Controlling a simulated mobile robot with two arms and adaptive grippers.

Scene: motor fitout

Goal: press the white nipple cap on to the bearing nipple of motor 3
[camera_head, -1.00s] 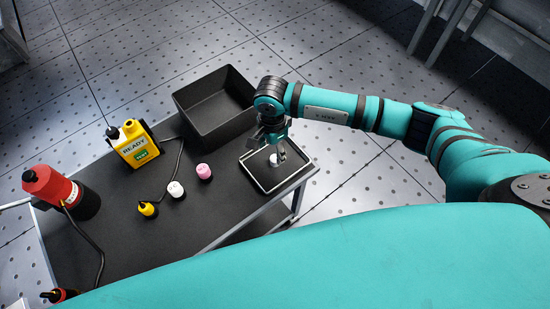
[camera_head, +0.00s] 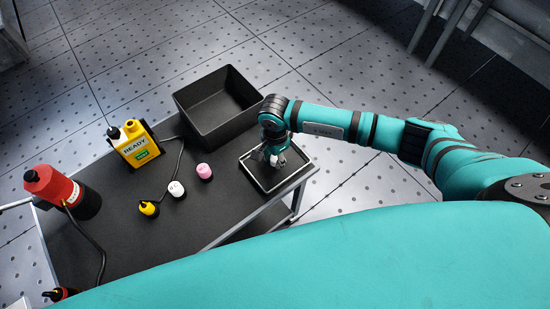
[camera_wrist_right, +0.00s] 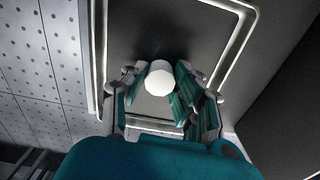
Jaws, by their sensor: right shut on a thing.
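The white nipple cap (camera_wrist_right: 159,78) shows in the right wrist view as a pale, faceted round piece between my right gripper's fingers (camera_wrist_right: 159,92). In the head view my right gripper (camera_head: 273,158) points down into the shallow, light-rimmed tray (camera_head: 254,182) at the cart's right end. It is shut on the cap, low over the tray floor. A little white of the cap shows at the fingers there. Whether the cap still touches the tray floor cannot be told. My left gripper, motor 3 and its bearing nipple are not in view.
A deep black bin (camera_head: 208,118) stands behind the tray. On the dark cart top (camera_head: 160,245) are a pink cap (camera_head: 204,171), another white cap (camera_head: 176,189), a small yellow-and-black piece (camera_head: 148,209), a yellow READY unit (camera_head: 136,147) with a cable and a red-and-black bottle (camera_head: 60,190).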

